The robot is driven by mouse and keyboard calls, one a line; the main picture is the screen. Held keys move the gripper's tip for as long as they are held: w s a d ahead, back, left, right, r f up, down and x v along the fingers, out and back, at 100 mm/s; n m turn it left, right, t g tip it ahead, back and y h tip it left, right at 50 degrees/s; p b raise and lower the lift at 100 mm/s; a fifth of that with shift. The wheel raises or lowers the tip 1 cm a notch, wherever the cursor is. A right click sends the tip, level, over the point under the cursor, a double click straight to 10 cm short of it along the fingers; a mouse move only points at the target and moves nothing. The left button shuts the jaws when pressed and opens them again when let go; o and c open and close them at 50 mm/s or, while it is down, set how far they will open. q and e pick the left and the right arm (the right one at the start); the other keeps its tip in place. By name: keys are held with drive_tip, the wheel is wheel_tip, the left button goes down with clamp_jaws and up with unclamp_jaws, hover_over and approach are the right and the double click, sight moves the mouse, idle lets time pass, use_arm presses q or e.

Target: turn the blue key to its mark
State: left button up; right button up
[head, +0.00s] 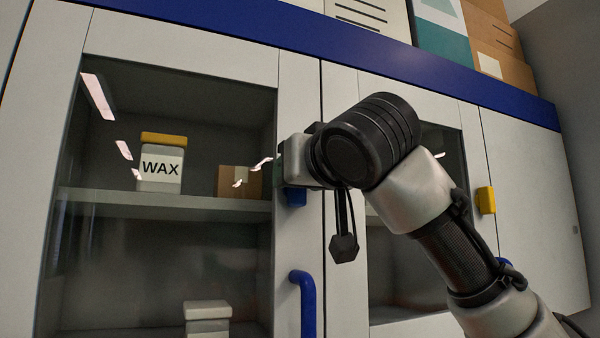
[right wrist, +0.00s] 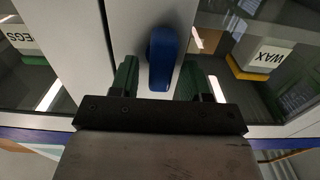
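The blue key (right wrist: 162,58) is on the pale door frame. In the head view only a small blue part of it (head: 296,197) shows below my right gripper (head: 286,162). In the right wrist view the green fingers of my right gripper (right wrist: 157,78) stand on either side of the key, with a gap visible at each side. The gripper is open, and the key's near end lies between the fingers. I cannot make out a mark for the key. My left gripper is not in view.
A blue door handle (head: 305,302) sticks out below the key. Glass doors flank the frame; a WAX jar (head: 160,165) and a small brown box (head: 239,181) stand behind the left one. A yellow piece (head: 486,200) is on the cabinet farther right. Boxes (head: 440,32) stand on top.

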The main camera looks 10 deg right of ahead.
drive_tip(key=shift+c, duration=1.1)
clamp_jaws()
